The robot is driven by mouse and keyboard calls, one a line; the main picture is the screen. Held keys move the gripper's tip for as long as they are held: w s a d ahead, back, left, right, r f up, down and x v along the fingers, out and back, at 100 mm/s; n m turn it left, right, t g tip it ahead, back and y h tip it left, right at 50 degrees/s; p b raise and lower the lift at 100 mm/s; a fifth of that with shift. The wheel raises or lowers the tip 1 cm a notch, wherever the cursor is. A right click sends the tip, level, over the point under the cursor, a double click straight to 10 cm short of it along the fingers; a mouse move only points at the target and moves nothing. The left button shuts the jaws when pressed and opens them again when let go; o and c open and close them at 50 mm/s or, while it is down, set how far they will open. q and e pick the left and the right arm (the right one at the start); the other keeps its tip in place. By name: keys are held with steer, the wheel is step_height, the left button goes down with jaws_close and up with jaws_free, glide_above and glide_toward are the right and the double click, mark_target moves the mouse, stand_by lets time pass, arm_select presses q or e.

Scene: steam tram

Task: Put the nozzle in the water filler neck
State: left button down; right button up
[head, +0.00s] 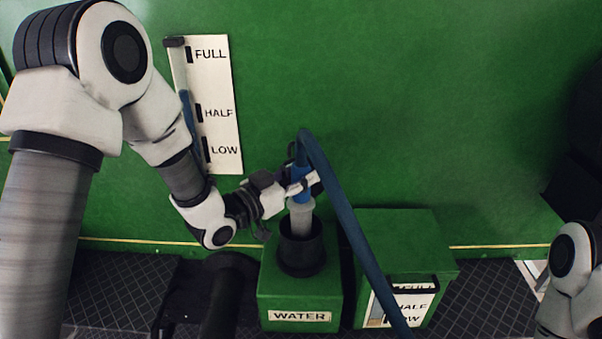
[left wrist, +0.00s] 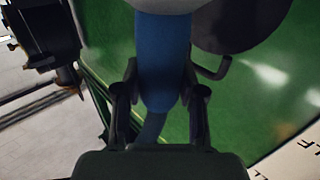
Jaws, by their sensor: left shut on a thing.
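The nozzle (head: 301,217) has a blue grip and a pale grey spout, with a blue hose (head: 351,225) rising from its top and curving down to the right. My left gripper (head: 302,186) is shut on its blue grip, which also shows between the fingers in the left wrist view (left wrist: 163,75). The nozzle is upright, spout down, over the black water filler neck (head: 301,257) on the green box labelled WATER. The spout's lower end overlaps the neck's mouth; I cannot tell how deep it sits. My right gripper is not in view; only part of my right arm shows.
A gauge board (head: 226,105) marked FULL, HALF and LOW is on the green wall, with a blue column in its tube. A second green box (head: 405,230) with a smaller gauge stands right of the WATER box. Dark patterned floor lies around them.

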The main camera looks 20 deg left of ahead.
mark_target(294, 196)
arm_select(q)
steer(key=shift+f+b, duration=1.75)
steer(key=shift+f, duration=0.45)
steer(key=c, duration=0.6)
jaws_free()
steer(key=shift+s, duration=0.1)
